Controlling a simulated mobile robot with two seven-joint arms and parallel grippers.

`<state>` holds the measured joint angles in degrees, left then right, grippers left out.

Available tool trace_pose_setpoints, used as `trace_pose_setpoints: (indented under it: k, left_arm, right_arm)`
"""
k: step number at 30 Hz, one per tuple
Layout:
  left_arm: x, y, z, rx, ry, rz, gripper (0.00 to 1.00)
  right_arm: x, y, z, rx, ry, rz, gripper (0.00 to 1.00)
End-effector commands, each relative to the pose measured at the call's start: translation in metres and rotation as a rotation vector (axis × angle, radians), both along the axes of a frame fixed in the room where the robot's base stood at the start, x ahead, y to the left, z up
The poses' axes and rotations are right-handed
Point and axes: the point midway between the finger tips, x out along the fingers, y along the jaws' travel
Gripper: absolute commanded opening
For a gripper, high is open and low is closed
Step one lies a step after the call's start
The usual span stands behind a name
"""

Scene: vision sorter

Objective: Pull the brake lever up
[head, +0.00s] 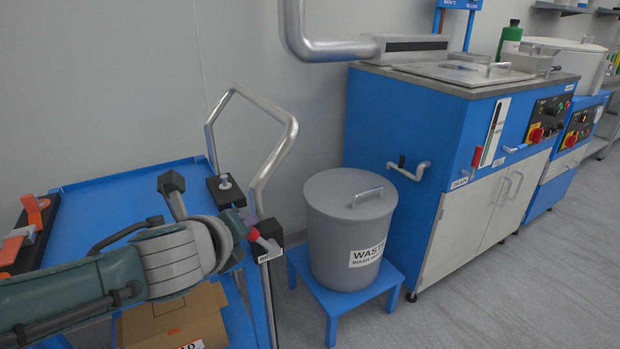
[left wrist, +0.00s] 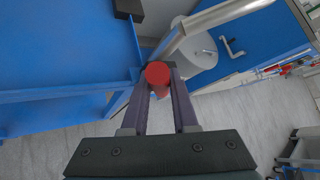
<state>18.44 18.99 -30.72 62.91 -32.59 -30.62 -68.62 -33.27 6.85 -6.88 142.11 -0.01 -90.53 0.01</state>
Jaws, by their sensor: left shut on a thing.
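The brake lever (head: 267,245) is at the front right corner of the blue cart (head: 120,190), by a black block with a small white label. Its red end also shows in the left wrist view (left wrist: 158,74), between my two fingers. My left gripper (head: 250,229) reaches in over the cart from the left and is shut on the lever. In the left wrist view my left gripper (left wrist: 159,82) has a finger on each side of the red end. The arm hides part of the cart corner. My right gripper is in neither view.
The cart's bent metal handle (head: 290,135) rises beside my left gripper. A grey lidded waste bin (head: 340,230) stands on a blue stool (head: 385,280) to the right. A blue machine (head: 405,120) stands behind. A cardboard box (head: 165,325) is on the lower shelf. Floor at right is clear.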

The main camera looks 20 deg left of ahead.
Motion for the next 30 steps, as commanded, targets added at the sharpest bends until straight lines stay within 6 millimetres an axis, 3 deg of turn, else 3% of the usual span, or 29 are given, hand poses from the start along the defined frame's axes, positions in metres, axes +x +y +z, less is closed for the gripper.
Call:
trace_pose_setpoints:
  k: [6,21,22,30]
  left_arm:
    - [0.0048,-0.0038,0.006,0.039,0.044,-0.001,0.0]
    - [0.0053,-0.0048,0.0037,0.052,0.06,-0.003,0.0]
    - [0.0053,-0.0048,0.0037,0.052,0.059,-0.003,0.28]
    - [0.005,-0.0047,0.0034,0.051,0.059,-0.002,0.57]
  right_arm:
    - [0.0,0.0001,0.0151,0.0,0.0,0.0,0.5]
    - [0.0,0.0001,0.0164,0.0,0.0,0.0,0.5]
    - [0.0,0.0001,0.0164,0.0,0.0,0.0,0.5]
    - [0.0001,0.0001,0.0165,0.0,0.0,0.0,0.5]
